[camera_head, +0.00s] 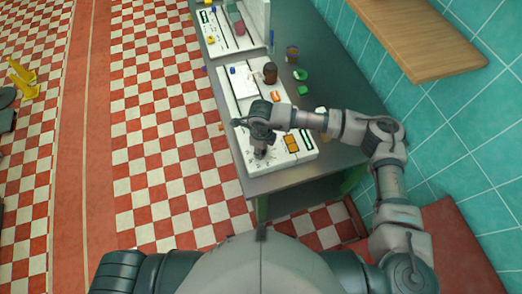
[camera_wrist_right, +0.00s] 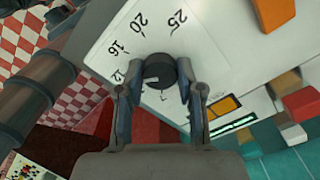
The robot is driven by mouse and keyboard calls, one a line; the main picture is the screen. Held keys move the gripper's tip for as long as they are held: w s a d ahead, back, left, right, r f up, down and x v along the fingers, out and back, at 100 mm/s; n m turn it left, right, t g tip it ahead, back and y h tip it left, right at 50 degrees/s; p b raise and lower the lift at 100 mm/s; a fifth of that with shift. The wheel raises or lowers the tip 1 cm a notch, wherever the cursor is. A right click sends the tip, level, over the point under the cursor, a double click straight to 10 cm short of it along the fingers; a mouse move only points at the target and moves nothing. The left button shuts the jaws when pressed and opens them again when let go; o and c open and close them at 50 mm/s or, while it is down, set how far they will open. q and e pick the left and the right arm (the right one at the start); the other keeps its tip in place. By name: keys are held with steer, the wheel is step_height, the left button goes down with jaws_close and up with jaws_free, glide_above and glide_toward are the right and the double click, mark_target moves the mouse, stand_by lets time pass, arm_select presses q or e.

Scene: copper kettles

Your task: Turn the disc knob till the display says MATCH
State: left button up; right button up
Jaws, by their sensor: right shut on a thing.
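The dark disc knob (camera_wrist_right: 160,72) sits on a white panel with a printed number scale, and 12, 16, 20 and 25 can be read around it in the right wrist view. A pale mark shows on the knob's left part. My right gripper (camera_wrist_right: 160,88) is shut on the knob, one finger at each side. In the head view my right gripper (camera_head: 260,152) reaches down to the near end of the white panel (camera_head: 279,165) and hides the knob. A display (camera_wrist_right: 232,126) with a green strip lies beside orange squares; its text is too small to read. My left gripper is not in view.
The panel lies on a grey table (camera_head: 295,178). A brown jar (camera_head: 270,73), a green piece (camera_head: 301,75) and orange blocks stand farther back. A wooden shelf (camera_head: 425,45) juts from the teal tiled wall at right. The checkered floor at left is mostly clear.

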stand_by(0.3)
steer(key=o, duration=1.2)
steer(key=shift+w, duration=0.1)
steer(key=shift+c, duration=0.2)
step_height(320, 180, up, 12)
steer(key=shift+f, duration=0.15)
